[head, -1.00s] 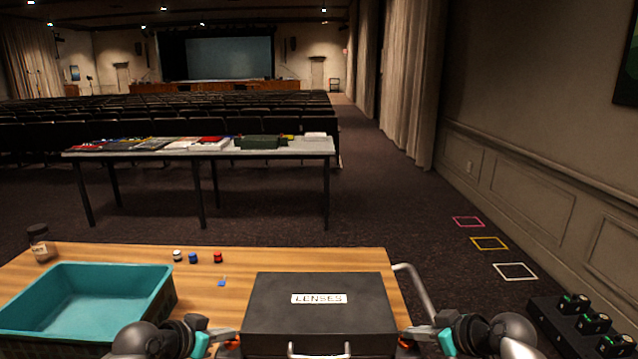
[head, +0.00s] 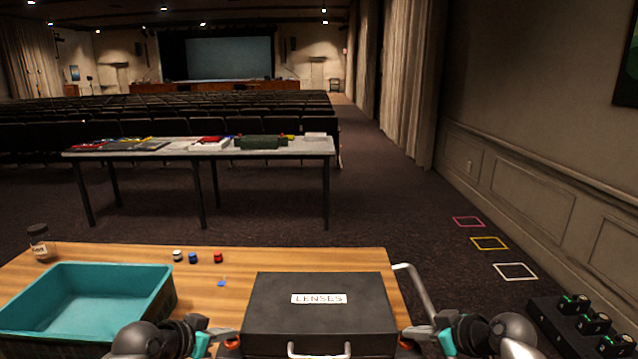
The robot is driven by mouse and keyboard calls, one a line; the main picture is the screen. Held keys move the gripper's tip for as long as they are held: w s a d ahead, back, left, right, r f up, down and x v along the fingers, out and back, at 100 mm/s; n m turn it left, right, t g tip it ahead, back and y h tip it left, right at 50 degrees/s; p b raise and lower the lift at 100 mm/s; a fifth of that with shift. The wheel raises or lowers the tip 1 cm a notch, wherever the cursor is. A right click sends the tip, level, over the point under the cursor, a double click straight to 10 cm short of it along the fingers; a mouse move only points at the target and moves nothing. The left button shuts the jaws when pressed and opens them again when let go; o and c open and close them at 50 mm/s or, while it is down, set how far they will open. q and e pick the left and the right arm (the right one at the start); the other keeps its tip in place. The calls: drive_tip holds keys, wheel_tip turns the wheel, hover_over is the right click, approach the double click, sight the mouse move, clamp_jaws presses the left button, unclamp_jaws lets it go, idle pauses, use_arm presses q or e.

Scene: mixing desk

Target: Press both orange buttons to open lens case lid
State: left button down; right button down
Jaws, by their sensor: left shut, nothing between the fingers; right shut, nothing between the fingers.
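The black lens case (head: 275,314) with a white "LENSES" label lies at the front of the wooden desk in the head view. Its lid looks shut, and a pale handle (head: 319,354) shows at its front. An orange button (head: 233,343) shows at its left side, and a bit of orange (head: 405,344) shows at its right side. My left gripper (head: 233,333) is shut with its tips close beside the case's left side. My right gripper (head: 407,332) is shut close beside the right side. I cannot tell whether either touches a button.
A teal bin (head: 100,290) stands on the desk at left. A small jar (head: 40,243) and three small caps (head: 193,257) are at the back, with a small blue item (head: 222,282) nearer. A metal rail (head: 413,285) curves beside the case at right. The desk's middle is mostly clear.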

use_arm(q)
drive_tip(key=shift+f, duration=0.15)
drive_tip(key=shift+f, duration=0.3)
use_arm(e)
drive_tip(key=shift+f, duration=0.15)
use_arm(q)
drive_tip(key=shift+f+b, duration=0.45)
use_arm(e)
drive_tip(key=shift+f, duration=0.3)
idle(0.4)
use_arm(q)
drive_tip(key=shift+f, duration=0.1)
use_arm(e)
drive_tip(key=shift+f, duration=0.5)
idle(1.3)
drive_tip(key=shift+r, duration=0.1)
use_arm(q)
drive_tip(key=shift+r, duration=0.7)
use_arm(e)
drive_tip(key=shift+r, duration=0.55)
